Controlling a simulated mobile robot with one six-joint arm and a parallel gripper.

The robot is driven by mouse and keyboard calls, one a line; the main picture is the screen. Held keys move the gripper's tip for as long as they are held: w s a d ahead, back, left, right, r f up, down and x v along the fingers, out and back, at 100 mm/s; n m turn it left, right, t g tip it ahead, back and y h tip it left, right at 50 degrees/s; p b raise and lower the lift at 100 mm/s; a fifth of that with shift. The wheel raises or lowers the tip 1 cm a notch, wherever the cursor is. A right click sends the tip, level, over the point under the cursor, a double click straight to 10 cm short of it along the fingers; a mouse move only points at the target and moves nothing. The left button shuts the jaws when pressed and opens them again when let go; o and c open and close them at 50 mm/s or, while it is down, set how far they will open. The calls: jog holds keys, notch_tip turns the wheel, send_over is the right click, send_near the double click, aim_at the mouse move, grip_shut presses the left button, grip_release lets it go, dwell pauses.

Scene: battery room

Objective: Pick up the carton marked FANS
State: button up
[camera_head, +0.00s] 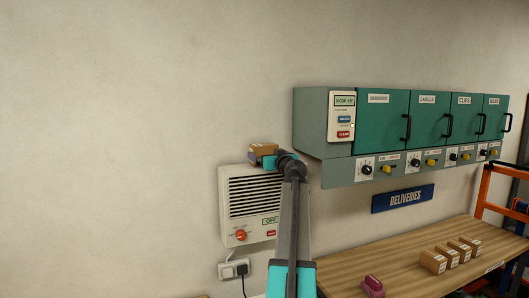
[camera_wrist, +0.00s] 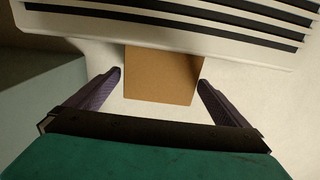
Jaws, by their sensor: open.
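A brown carton (camera_head: 264,148) shows at the top of the wall heater, beside my gripper (camera_head: 268,161). No FANS mark can be read on it. In the wrist view the plain brown carton (camera_wrist: 163,75) lies between and just beyond the fingertips of my gripper (camera_wrist: 160,79). The fingers are spread, with a gap visible on each side of the carton. Several small labelled cartons (camera_head: 434,261) stand in a row on the wooden bench at the lower right; their marks are too small to read.
The white wall heater (camera_head: 252,203) has dark louvres and an orange knob. A cabinet with green doors (camera_head: 382,121) hangs to the right of my arm. The left wall is clear.

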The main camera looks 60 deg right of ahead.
aim_at(266, 145)
jog(key=shift+p+x, duration=0.4)
jog(key=shift+x, duration=0.65)
jog(key=c, duration=1.2)
jog(key=shift+d+r+b, duration=0.1)
jog(key=shift+r+b, duration=0.15)
jog(key=shift+b, duration=0.05)
jog(key=shift+r+b, duration=1.1)
jog(key=shift+r, duration=0.45)
jog(key=s+d+r+b+v, duration=0.1)
jog(key=b+v, duration=0.5)
jog(key=v, duration=1)
jog(key=shift+s+d+r+b, duration=0.3)
jog(key=shift+d+b, duration=0.05)
jog(key=shift+d, duration=0.35)
